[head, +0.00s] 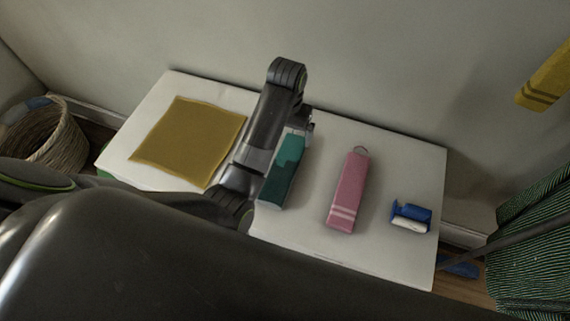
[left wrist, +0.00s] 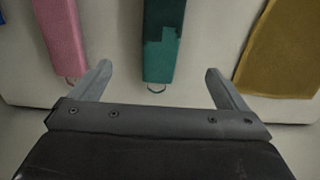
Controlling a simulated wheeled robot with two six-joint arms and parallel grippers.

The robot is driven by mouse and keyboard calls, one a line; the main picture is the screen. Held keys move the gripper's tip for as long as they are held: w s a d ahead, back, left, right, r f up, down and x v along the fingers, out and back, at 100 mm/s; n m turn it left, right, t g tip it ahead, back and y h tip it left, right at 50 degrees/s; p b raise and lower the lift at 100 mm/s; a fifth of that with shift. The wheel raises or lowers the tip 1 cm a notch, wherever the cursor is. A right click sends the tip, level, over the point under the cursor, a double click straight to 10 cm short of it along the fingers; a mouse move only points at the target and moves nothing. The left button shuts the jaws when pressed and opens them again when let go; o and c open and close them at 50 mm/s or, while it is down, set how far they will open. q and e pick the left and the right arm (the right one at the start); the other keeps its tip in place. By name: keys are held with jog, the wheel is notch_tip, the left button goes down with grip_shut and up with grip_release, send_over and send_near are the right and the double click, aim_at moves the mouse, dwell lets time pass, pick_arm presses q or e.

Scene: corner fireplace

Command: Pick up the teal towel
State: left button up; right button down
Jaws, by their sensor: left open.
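The teal towel (head: 286,173) is a folded narrow strip lying on the white table (head: 276,228), just right of my left arm in the head view. In the left wrist view the teal towel (left wrist: 162,45) lies between the lines of the two fingers, with a small hanging loop at its near end. My left gripper (left wrist: 158,80) is open and empty, one finger on each side of the towel's end and not touching it. In the head view the left gripper (head: 306,119) is mostly hidden behind its own wrist. My right gripper is not in view.
A mustard cloth (head: 188,141) lies flat at the table's left. A folded pink towel (head: 347,190) and a blue item with a white roll (head: 410,216) lie to the right. A wicker basket (head: 55,143) stands left. The wall (head: 400,60) rises behind. A yellow towel (head: 546,78) shows upper right.

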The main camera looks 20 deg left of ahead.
pick_arm(q)
jog(key=b, duration=0.4)
send_over(287, 160)
jog(key=s, duration=0.1)
notch_tip(287, 160, down, 5)
jog(key=f, duration=0.2)
jog(key=f+p, duration=0.1)
jog(key=f, duration=0.2)
jog(key=shift+d+f, duration=0.2)
jog(key=shift+f, duration=0.75)
jog(key=shift+w+a+f+p, duration=0.1)
jog(key=shift+w+f+p, duration=0.15)
jog(key=shift+f+p, duration=0.25)
jog(key=f, duration=0.3)
jog(key=shift+w+a, duration=0.2)
jog(key=shift+w, duration=0.1)
jog(key=shift+f, duration=0.55)
